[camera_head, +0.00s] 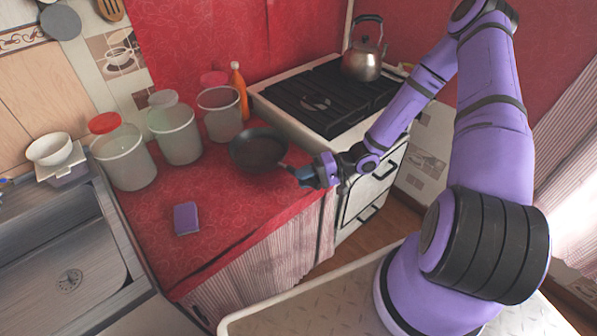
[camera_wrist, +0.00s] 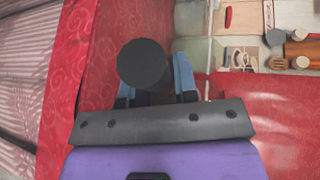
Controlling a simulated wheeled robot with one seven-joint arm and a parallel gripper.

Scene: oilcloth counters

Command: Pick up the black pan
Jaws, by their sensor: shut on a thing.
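The black pan (camera_head: 258,152) is at the right side of the red counter, near the stove, with its handle pointing toward my gripper (camera_head: 301,174). My gripper is shut on the pan's handle. In the wrist view a dark round shape (camera_wrist: 143,63), seemingly the handle's end, sits between my blue fingers and hides part of them. The pan looks level. I cannot tell whether its base touches the counter.
Several clear jars (camera_head: 174,132) and an orange bottle (camera_head: 239,88) stand behind and left of the pan. The stove (camera_head: 330,98) with a kettle (camera_head: 363,58) is to the right. A purple sponge (camera_head: 186,218) lies at the front left, with bare counter around it.

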